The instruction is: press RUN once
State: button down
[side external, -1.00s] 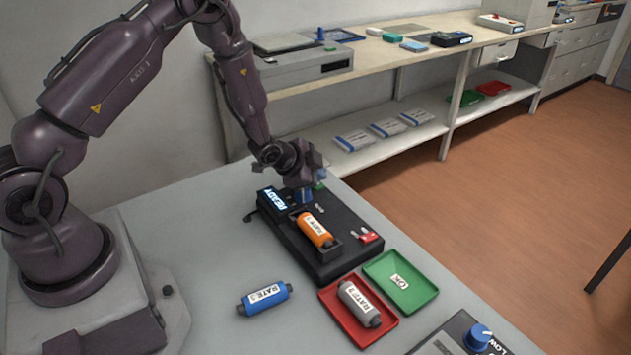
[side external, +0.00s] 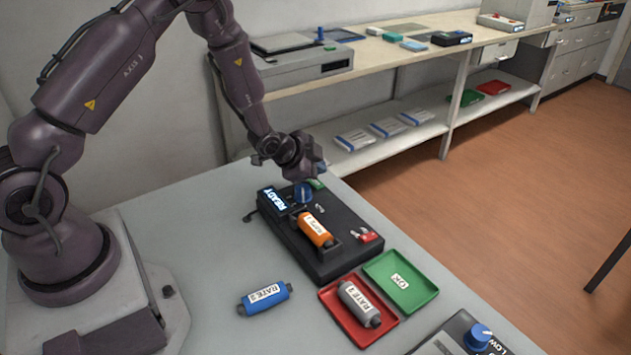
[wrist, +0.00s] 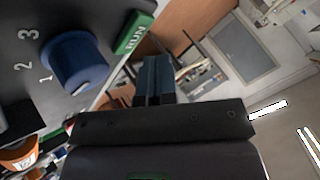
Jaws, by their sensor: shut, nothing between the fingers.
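The RUN button is a green bar (wrist: 134,35) with white lettering at the top of the wrist view. It also shows as a small green patch (side external: 316,184) at the far end of the black tester (side external: 335,262) in the side view. My gripper (wrist: 153,62) is shut and empty. It hangs above the far end of the tester, close to RUN, and I cannot tell whether it touches. A blue knob (wrist: 77,61) marked 1, 2, 3 stands beside RUN. The display (side external: 272,199) reads READY. An orange cartridge (side external: 315,230) lies in the tester's cradle.
A blue cartridge (side external: 265,298) lies on the grey table. A grey cartridge (side external: 359,303) lies in the red tray (side external: 331,303). The green OK tray (side external: 418,299) is empty. A box with a blue knob (side external: 479,337) stands at the front right.

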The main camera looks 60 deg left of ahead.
aim_at(314, 184)
jog(key=shift+r, duration=1.95)
jog(key=shift+s+f+g, duration=0.3)
jog(key=s, duration=0.1)
jog(key=s+f+n+g, duration=0.1)
jog(key=s+n+g, duration=0.1)
jog(key=shift+s+a+f, duration=0.15)
jog(key=shift+s+f, duration=0.15)
jog(key=shift+f, duration=0.1)
jog(key=s+d+r+n, duration=0.3)
jog(key=s+d+r, duration=0.2)
jog(key=s+r, duration=0.6)
jog(key=s+d+r+n+g+h, duration=0.1)
jog(key=s+d+r, duration=0.4)
jog(key=s+r, duration=0.7)
notch_tip(314, 184, up, 4)
jog(key=shift+d+r+n, duration=0.1)
jog(key=shift+d+n, duration=0.15)
jog(key=shift+n, duration=0.65)
